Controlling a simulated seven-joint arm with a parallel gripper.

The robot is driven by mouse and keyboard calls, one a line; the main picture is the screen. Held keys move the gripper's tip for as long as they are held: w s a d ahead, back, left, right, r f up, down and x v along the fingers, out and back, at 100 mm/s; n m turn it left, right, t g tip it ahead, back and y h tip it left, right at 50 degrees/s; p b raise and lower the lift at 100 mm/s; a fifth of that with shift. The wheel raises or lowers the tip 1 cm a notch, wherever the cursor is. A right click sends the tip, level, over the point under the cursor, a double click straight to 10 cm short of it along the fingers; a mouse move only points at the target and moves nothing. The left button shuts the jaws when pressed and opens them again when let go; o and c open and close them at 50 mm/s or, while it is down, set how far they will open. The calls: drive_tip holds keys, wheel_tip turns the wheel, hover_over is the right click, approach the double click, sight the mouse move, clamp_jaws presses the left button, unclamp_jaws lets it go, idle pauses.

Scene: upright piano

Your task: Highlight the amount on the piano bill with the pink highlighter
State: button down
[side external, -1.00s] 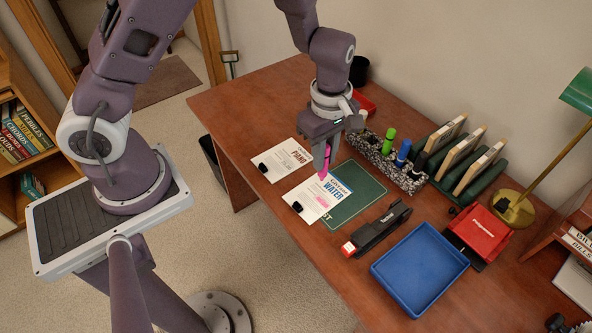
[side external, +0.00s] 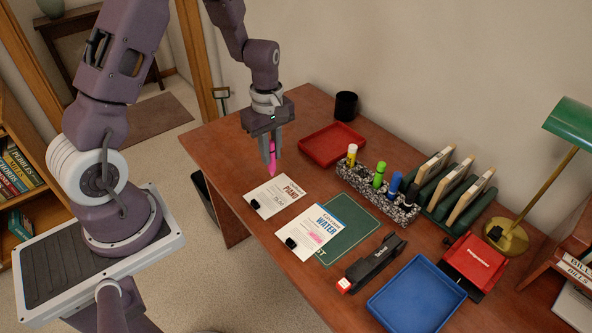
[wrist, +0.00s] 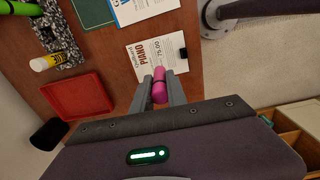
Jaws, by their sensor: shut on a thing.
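My gripper (side external: 271,153) is shut on the pink highlighter (side external: 272,169), which points down with its tip toward the desk. In the side view it hangs just above and beyond the upper left edge of the piano bill (side external: 277,194). The wrist view also shows the pink highlighter (wrist: 159,86) between the fingers, next to the piano bill (wrist: 165,62), whose printed amount reads 75.00. A black clip sits at the bill's edge. I cannot tell how far the tip is above the paper. No pink mark shows on the piano bill.
The water bill (side external: 314,233) bears a pink mark and lies partly on a green mat (side external: 350,236). A speckled holder (side external: 379,192) has several markers. A red tray (side external: 332,145), black cup (side external: 346,106), stapler (side external: 373,262) and blue tray (side external: 417,293) also stand on the desk.

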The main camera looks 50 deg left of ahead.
sight(271, 174)
drive_tip(key=shift+s+a+f, duration=0.1)
drive_tip(key=shift+a+f, duration=0.05)
drive_tip(key=shift+a, duration=0.35)
drive_tip(key=shift+f, duration=3.55)
drive_tip(key=shift+d+f, duration=0.25)
drive_tip(key=shift+f, duration=0.05)
drive_tip(key=shift+d, duration=2.9)
drive_tip(key=shift+a, duration=3.15)
drive_tip(key=shift+r, duration=4)
